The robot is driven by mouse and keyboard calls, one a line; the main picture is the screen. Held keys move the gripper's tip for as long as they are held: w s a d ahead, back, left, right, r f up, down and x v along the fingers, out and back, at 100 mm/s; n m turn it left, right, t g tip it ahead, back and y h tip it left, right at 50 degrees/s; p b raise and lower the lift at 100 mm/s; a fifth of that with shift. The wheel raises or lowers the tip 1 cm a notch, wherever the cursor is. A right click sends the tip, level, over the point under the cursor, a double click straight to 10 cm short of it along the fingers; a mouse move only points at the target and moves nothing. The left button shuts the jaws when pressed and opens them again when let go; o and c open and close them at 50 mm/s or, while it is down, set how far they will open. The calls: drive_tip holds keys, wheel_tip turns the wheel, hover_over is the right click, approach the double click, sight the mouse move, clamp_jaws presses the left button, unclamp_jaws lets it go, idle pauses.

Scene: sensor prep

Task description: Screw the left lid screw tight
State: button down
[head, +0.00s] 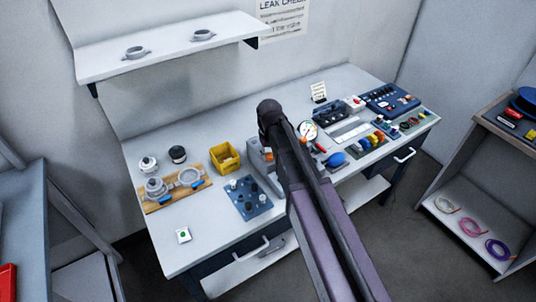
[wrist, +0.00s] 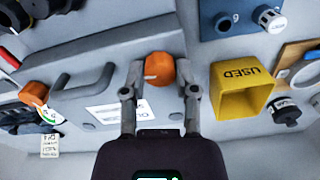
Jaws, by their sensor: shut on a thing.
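The left lid screw (wrist: 158,68) is an orange knob on a grey case lid (wrist: 85,75). In the wrist view my gripper (wrist: 160,82) has one finger on each side of this screw and is shut on it. A second orange screw (wrist: 35,95) stands at the other end of the lid, by a dial gauge (wrist: 45,114). In the head view my arm hides the gripper and the left screw. Part of the grey case (head: 258,158) shows left of my arm. I cannot tell how far in the screw sits.
A yellow bin marked USED (wrist: 243,92) stands close beside the case; it also shows in the head view (head: 224,157). A blue plate with dark fittings (head: 248,207) lies in front of the bin. The case handle (wrist: 80,85) rises between the screws. The bench's front left is mostly clear.

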drive_tip(key=m, duration=0.4)
drive_tip(key=shift+s+m, duration=0.25)
drive_tip(key=shift+m, duration=0.15)
drive_tip(key=m, duration=0.3)
drive_tip(key=shift+m, duration=0.3)
drive_tip(key=m, duration=0.3)
drive_tip(key=shift+m, duration=2.3)
drive_tip(key=shift+c, duration=1.9)
unclamp_jaws()
drive_tip(key=shift+w, duration=0.1)
